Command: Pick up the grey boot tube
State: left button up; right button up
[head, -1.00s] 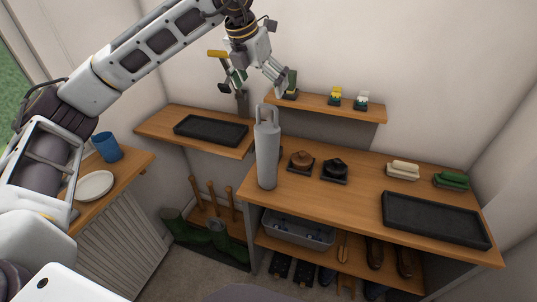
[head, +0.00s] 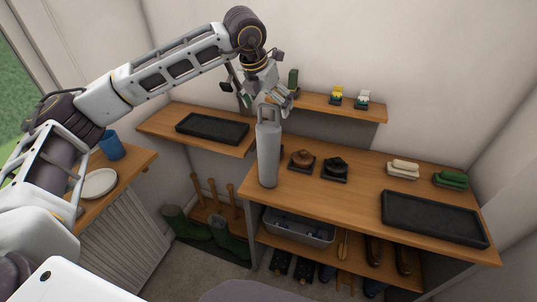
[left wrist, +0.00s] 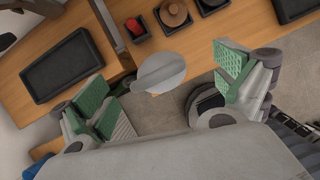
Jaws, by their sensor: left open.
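The grey boot tube (head: 268,150) stands upright on the left end of the wooden bench, with a looped handle at its top. My left gripper (head: 268,101) is open above and around the level of the tube's top in the head view. In the left wrist view, the tube (left wrist: 160,72) shows from above as a round grey top between the two green-padded fingers of the left gripper (left wrist: 170,85), apart from both. My right gripper is not in view.
Brown and black round items in small trays (head: 302,160) (head: 334,169) stand right of the tube. A black tray (head: 433,219) lies at the bench's right; another black tray (head: 212,128) lies on the left shelf. A small wall shelf (head: 345,108) is behind the gripper.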

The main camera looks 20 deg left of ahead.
pick_arm(q)
jog(key=shift+w+f, duration=0.15)
jog(key=shift+f, duration=0.3)
jog(key=shift+f, duration=0.1)
jog(key=shift+w+a+p+x, duration=0.1)
jog(key=shift+p+x, duration=0.35)
jog(key=shift+x, duration=0.45)
jog(key=shift+w+a+p+x, duration=0.15)
jog(key=shift+p+x, duration=0.25)
jog(key=shift+x, duration=0.45)
jog(key=shift+w+d+f, duration=0.15)
jog(key=shift+w+f, duration=0.1)
jog(key=shift+f, duration=0.45)
jog(key=c, duration=0.9)
jog(key=shift+s, duration=0.15)
jog(key=c, duration=0.3)
